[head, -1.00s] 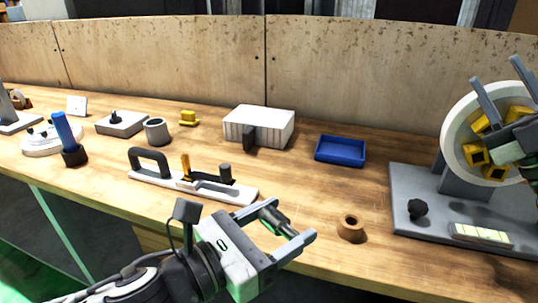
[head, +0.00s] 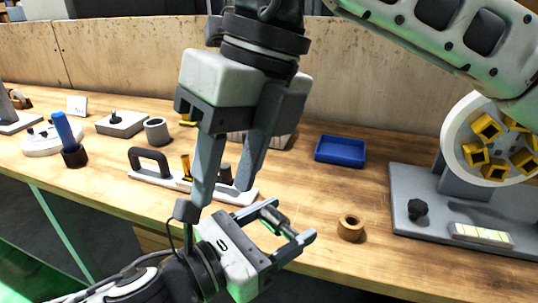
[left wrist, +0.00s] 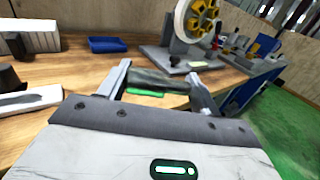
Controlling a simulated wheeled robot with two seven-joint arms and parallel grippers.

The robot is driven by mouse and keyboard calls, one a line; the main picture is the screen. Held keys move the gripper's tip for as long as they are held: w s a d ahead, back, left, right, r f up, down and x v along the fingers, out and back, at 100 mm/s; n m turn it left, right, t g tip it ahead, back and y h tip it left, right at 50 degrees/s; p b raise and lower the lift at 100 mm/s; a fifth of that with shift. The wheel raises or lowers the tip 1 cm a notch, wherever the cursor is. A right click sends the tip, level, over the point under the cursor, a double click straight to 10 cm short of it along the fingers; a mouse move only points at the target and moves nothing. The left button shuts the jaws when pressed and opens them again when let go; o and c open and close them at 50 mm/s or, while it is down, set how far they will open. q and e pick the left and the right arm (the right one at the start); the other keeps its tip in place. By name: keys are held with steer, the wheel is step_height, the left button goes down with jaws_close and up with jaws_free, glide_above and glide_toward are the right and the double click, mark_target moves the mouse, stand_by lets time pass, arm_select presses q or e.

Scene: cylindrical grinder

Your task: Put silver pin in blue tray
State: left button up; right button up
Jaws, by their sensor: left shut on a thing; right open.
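My left gripper (head: 288,222) is shut on a dark grey, shiny cylinder, which looks like the silver pin (head: 275,217). It holds the pin crosswise between its fingers, in front of the table edge. In the left wrist view the pin (left wrist: 160,80) spans the two fingers and shows a green sheen. My right gripper (head: 223,194) is open and empty, with its fingers pointing down, and appears just above and left of the left gripper. The blue tray (head: 340,151) stands empty on the table behind and right of both grippers. It also shows in the left wrist view (left wrist: 107,45).
A brown ring (head: 351,228) lies on the table right of the left gripper. The grey grinder base (head: 440,215) with its round chuck (head: 452,140) stands at the right. A white fixture with a black handle (head: 150,160) lies behind the right gripper's fingers.

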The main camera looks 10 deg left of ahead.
mark_target(286, 229)
steer(key=w+d+f+t+h, duration=0.1)
steer(key=f, duration=0.3)
steer(key=w+d+f+m+t+h, duration=0.1)
steer(key=w+d+f+h, duration=0.1)
steer(key=f, duration=0.2)
steer(key=w+d+f+t+h, duration=0.1)
steer(key=w+d+f+t, duration=0.1)
steer(key=f, duration=0.1)
steer(key=shift+w+f+h, duration=0.1)
steer(key=shift+f+h, duration=0.2)
steer(key=shift+f, duration=0.1)
jaws_close()
arm_select(q)
steer(key=o, duration=1.1)
